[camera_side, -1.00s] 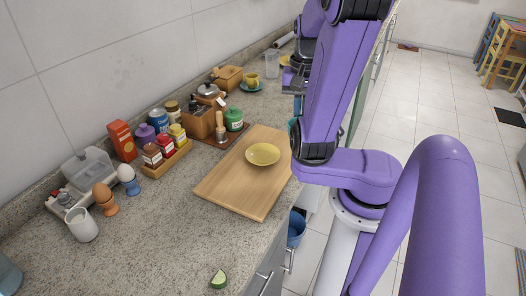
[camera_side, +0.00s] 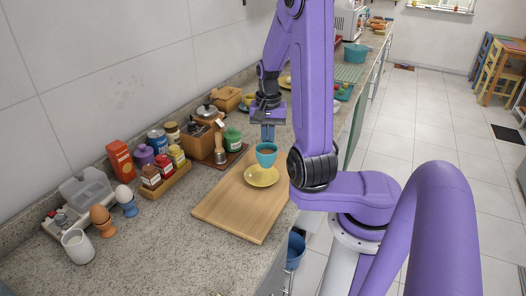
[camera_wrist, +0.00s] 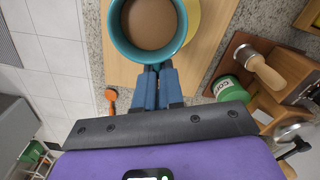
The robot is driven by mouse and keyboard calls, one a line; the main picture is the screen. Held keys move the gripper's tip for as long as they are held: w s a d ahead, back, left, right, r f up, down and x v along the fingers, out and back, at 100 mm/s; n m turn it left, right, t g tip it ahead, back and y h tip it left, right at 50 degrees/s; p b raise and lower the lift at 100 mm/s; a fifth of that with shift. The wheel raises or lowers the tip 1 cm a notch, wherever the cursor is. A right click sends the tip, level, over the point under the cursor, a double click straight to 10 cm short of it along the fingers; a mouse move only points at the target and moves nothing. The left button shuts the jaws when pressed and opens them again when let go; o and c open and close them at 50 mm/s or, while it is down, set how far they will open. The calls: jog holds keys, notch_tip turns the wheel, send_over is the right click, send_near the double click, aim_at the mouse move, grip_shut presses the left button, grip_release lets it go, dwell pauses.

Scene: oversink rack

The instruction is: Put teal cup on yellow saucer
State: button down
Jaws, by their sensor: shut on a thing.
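My gripper (camera_side: 268,136) is shut on the teal cup (camera_side: 266,157), gripping it at its near side in the wrist view, where my fingers (camera_wrist: 151,76) also show. The cup is upright with a brown content visible inside; it also shows at the top of the wrist view (camera_wrist: 118,42). The yellow saucer (camera_side: 261,179) lies on the wooden board, and a piece of its rim shows in the wrist view (camera_wrist: 193,18), mostly hidden by the cup. In the side view the cup overlaps the saucer's far part. I cannot tell whether they touch.
The wooden board (camera_side: 232,213) has clear room in front of the saucer. Egg cups and a white mug (camera_side: 77,245) are further left.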

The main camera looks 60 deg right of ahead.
aim_at(263, 151)
jog(key=shift+w+d+f, duration=0.25)
jog(key=shift+w+f, duration=0.3)
jog(key=shift+f, duration=0.15)
jog(key=shift+w+d+f, duration=0.2)
jog(key=shift+w+f, duration=0.3)
jog(key=shift+f, duration=1.7)
jog(key=shift+f, duration=0.1)
jog(key=c, duration=1.3)
grip_release()
jog(key=shift+o, duration=0.2)
